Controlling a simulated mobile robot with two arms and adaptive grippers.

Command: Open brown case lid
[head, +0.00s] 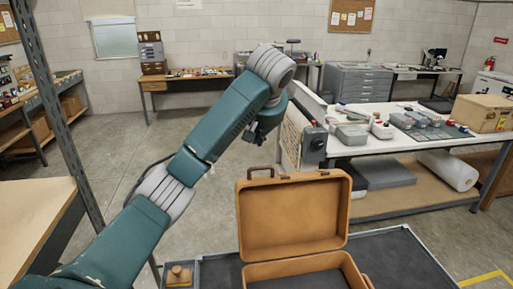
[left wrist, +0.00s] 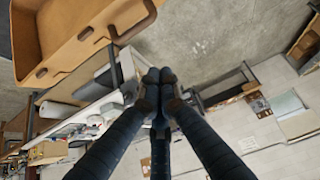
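The brown case (head: 300,268) sits low in front of me in the head view, on a dark grey surface. The bottom part is cut off by the frame's lower edge. My left gripper (head: 262,130) is in the air above and beyond the lid, apart from it. In the left wrist view its dark fingers (left wrist: 158,78) meet at the tips with nothing seen between them. Part of the brown case (left wrist: 85,40) shows there at upper left. My right gripper is not in view.
A small grey bin (head: 180,275) with a brown object stands left of the case. A white-topped workbench (head: 385,150) with boxes and tools is behind at right. A metal post (head: 60,120) and a wooden table (head: 35,220) are at left. Open concrete floor lies between.

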